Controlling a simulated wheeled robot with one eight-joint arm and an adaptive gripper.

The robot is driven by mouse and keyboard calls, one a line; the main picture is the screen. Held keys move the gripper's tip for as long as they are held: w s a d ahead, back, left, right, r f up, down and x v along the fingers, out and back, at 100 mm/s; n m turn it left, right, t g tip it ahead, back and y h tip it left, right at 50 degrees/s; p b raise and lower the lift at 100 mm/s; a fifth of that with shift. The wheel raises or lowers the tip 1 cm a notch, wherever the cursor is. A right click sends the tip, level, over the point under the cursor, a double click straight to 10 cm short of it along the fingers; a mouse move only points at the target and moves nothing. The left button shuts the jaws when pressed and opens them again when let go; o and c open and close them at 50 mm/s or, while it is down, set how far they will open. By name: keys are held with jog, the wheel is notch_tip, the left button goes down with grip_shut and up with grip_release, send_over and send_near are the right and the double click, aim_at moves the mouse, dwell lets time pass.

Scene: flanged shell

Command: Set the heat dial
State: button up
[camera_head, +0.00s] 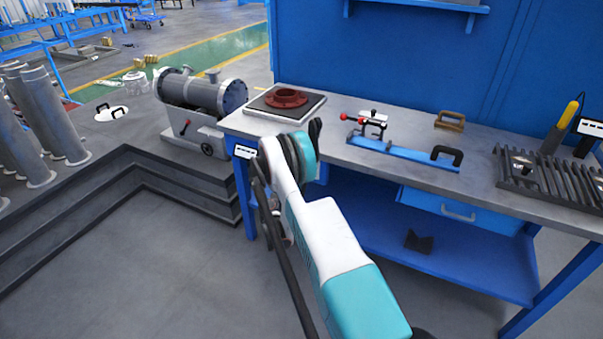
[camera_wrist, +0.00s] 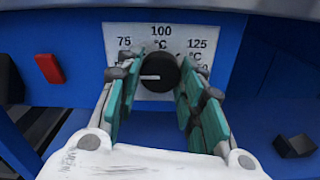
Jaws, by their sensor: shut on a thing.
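The black heat dial (camera_wrist: 160,72) sits on a white scale plate (camera_wrist: 120,42) in the wrist view, marked 75, 100 and 125 °C; other marks are partly covered. A white pointer line on the dial points left. My gripper (camera_wrist: 157,88) is shut on the dial, with a green-padded finger on each side. In the head view, part of a white plate (camera_head: 244,151) shows on the bench front, while my arm hides the dial and fingertips. Above it, a dark-topped plate (camera_head: 262,109) carries a red flanged part (camera_head: 286,97).
A red switch (camera_wrist: 48,68) is left of the dial. The workbench (camera_head: 390,155) holds a blue clamp fixture (camera_head: 405,152), a brown block (camera_head: 450,120) and a slotted rack (camera_head: 550,180). A flanged metal shell (camera_head: 200,92) stands left of it. Open floor lies in front.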

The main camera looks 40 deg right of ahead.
jog(key=m, duration=0.8)
jog(key=shift+m, duration=0.4)
dwell(0.4)
jog(key=o, duration=1.1)
jog(key=shift+c, duration=0.2)
